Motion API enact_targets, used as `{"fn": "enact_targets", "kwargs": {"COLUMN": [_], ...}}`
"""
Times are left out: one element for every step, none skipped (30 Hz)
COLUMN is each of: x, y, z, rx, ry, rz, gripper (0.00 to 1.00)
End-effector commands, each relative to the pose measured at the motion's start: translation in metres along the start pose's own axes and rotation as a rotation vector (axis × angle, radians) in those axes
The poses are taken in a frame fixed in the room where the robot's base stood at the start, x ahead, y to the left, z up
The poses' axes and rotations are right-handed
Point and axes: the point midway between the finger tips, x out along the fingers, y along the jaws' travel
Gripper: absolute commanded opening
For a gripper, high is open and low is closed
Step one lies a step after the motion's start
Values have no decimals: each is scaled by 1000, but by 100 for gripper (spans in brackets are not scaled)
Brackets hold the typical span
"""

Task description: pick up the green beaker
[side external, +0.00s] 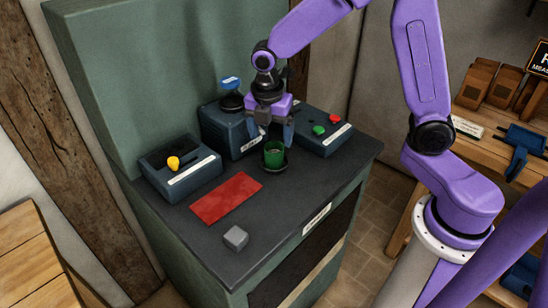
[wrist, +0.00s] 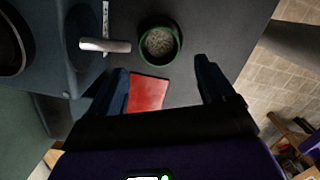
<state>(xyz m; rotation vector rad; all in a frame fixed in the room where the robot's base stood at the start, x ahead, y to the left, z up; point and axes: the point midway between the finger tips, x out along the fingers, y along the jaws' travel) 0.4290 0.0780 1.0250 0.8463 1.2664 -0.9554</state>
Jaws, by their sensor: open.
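In the wrist view the beaker (wrist: 178,46) is seen from above, with grainy grey contents. My gripper (side external: 273,137) is open and empty, pointing down just above and behind the beaker in the side view. In the wrist view my gripper (wrist: 163,85) has its two fingers apart, with the beaker beyond their tips, not between them. The side view does not settle the exact gap between fingers and beaker.
A red mat (side external: 226,198) and a grey block (side external: 236,238) lie on the bench top (side external: 290,215). Blue-grey control boxes stand behind: one with a yellow knob (side external: 173,162), one with a blue-topped knob (side external: 231,87), one with green and red buttons (side external: 327,130). The front right is clear.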

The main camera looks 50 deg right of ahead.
Motion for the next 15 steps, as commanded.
{"fn": "enact_targets", "kwargs": {"x": [7, 10, 13, 15, 16, 18, 19, 21, 24, 27, 31, 37, 41, 46, 51], "y": [-1, -1, -1, -1, 0, 0, 0, -1, -1, -1, -1, -2, -2, -2, -2], "z": [0, 0, 0, 0, 0, 0, 0, 1, 2, 4, 5, 6, 8, 10, 12], "rx": [-1, -1, -1, -1, -1, 0, 0, 0, 1, 1, 1, 0, 0, 0, 0], "ry": [0, 0, 0, 0, 0, 0, 0, 0, 0, 0, 0, 0, 0, -1, 0], "rz": [-5, -3, -3, -3, -2, -1, -1, -2, -3, -3, -4, -5, -4, -5, -4], "gripper": [83, 83, 83, 83, 83, 83, 83, 83, 83, 83, 83, 83, 83, 83, 83]}}
